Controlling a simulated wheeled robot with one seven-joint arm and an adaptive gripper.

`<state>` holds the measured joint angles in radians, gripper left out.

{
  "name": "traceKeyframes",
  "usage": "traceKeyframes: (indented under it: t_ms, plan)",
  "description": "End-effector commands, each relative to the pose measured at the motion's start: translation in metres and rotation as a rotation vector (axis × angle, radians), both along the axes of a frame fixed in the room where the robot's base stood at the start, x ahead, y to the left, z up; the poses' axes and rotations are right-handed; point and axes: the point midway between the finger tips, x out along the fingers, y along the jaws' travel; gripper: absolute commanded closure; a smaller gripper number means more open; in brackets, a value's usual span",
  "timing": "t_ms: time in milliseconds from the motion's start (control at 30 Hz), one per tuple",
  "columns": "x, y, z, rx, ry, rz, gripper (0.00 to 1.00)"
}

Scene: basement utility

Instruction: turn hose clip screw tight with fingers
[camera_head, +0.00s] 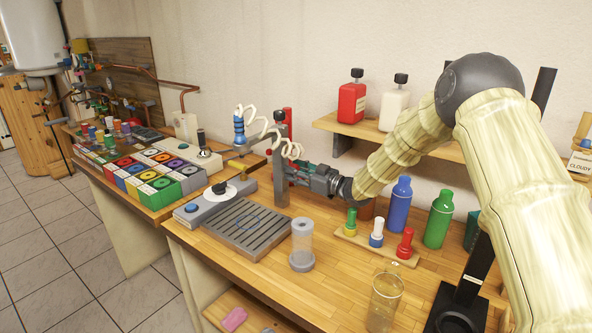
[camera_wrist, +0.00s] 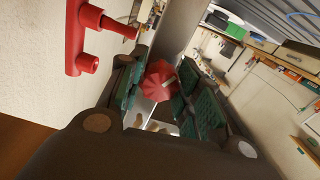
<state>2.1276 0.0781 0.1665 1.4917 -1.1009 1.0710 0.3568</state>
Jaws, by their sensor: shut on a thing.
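My gripper (camera_head: 300,175) reaches left from the arm to a grey upright post (camera_head: 281,165) on the wooden bench. In the wrist view its green-padded fingers (camera_wrist: 162,88) are shut on a red ribbed knob with a pale slot, the hose clip screw (camera_wrist: 158,76). A finger pad is on either side of the screw. The screw is hard to make out in the head view, where my gripper and the post cover it. The clip band is not clearly visible.
A red fitting (camera_wrist: 86,45) with stubs is on the left in the wrist view. Blue (camera_head: 399,205) and green (camera_head: 438,218) bottles stand at right under the arm.

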Motion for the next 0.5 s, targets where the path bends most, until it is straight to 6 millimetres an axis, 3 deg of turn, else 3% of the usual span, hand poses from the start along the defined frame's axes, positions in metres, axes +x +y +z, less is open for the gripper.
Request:
traceKeyframes:
  t_ms: [500]
  plan:
    - [0.0, -0.0006, -0.0011, 0.043, 0.061, -0.001, 0.9]
